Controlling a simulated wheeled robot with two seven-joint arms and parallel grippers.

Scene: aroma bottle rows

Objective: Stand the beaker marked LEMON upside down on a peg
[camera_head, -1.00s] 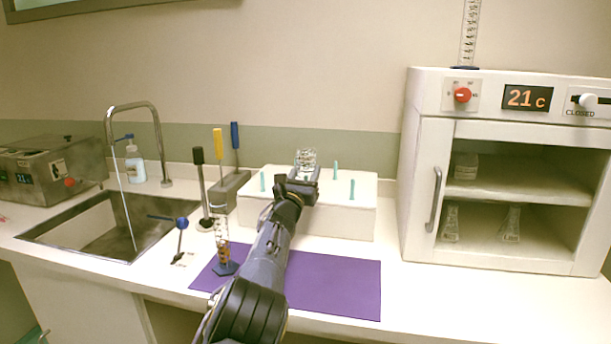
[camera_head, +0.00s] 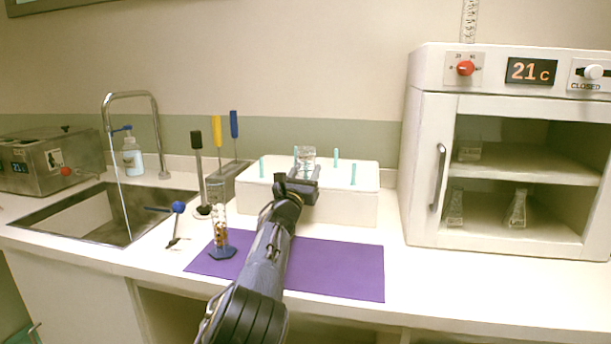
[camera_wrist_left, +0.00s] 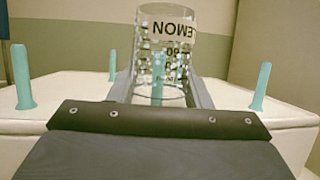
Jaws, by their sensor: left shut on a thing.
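The clear beaker marked LEMON (camera_head: 306,154) is upside down above the white peg board (camera_head: 340,206); its print is inverted in the left wrist view (camera_wrist_left: 168,30). My left gripper (camera_head: 299,182) is shut on the beaker, with a finger on each side. Teal pegs stand on the board: one at the left (camera_head: 262,167), one at the back right (camera_head: 336,158) and one at the front right (camera_head: 353,174). Teal peg shapes show through the beaker glass in the wrist view; I cannot tell whether one is inside it or behind it. My right gripper is not in view.
A graduated cylinder (camera_head: 220,237) stands on the purple mat (camera_head: 335,270) left of my arm. Tools with black, yellow and blue handles stand left of the board. The sink (camera_head: 85,222) is further left, a white cabinet (camera_head: 425,160) at right.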

